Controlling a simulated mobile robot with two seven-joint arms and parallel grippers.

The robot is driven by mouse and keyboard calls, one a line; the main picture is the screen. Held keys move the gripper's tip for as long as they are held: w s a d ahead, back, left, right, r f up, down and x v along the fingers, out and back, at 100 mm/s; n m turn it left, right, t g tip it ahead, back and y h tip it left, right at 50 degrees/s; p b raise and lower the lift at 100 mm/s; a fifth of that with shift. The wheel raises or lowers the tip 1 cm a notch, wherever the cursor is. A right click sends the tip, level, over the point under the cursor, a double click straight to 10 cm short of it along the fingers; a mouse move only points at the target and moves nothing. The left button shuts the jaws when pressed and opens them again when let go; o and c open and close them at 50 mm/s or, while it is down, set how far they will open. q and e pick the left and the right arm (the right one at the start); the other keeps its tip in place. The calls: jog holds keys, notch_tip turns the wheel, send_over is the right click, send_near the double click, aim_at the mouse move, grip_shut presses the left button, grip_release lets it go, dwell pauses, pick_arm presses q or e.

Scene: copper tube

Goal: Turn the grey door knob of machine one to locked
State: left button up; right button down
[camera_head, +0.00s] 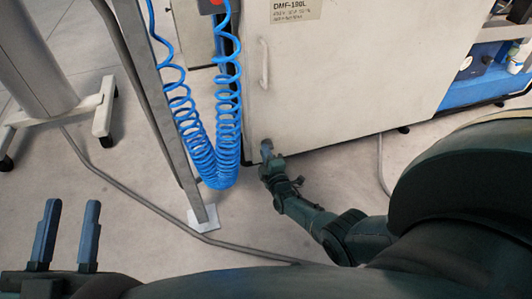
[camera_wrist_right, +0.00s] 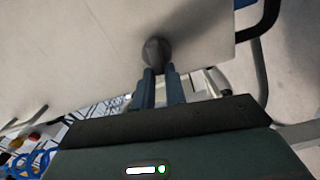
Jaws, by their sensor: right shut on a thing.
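The white door of machine one (camera_head: 330,75) stands at the top middle of the head view. The grey door knob (camera_wrist_right: 157,52) is a dark round shape on the door panel in the right wrist view. My right gripper (camera_wrist_right: 161,78) is shut on the knob, one finger on each side. In the head view my right gripper (camera_head: 267,152) is at the door's lower left corner and mostly hides the knob. My left gripper (camera_head: 68,232) is open and empty at the lower left, away from the machine.
A blue coiled hose (camera_head: 205,145) hangs left of the door, beside a grey metal post (camera_head: 165,110). A white door handle (camera_head: 264,65) is above the knob. A cable (camera_head: 150,207) runs across the floor. A wheeled stand (camera_head: 45,80) is at the upper left.

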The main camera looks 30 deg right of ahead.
pick_arm(q)
jog(key=shift+w+r, duration=0.1)
jog(key=shift+r, duration=0.2)
pick_arm(e)
jog(key=shift+f+n, duration=0.15)
jog(key=shift+n, duration=0.65)
jog(key=c, duration=1.5)
grip_release()
jog(key=shift+o, duration=0.3)
pick_arm(q)
jog(key=shift+m, duration=0.3)
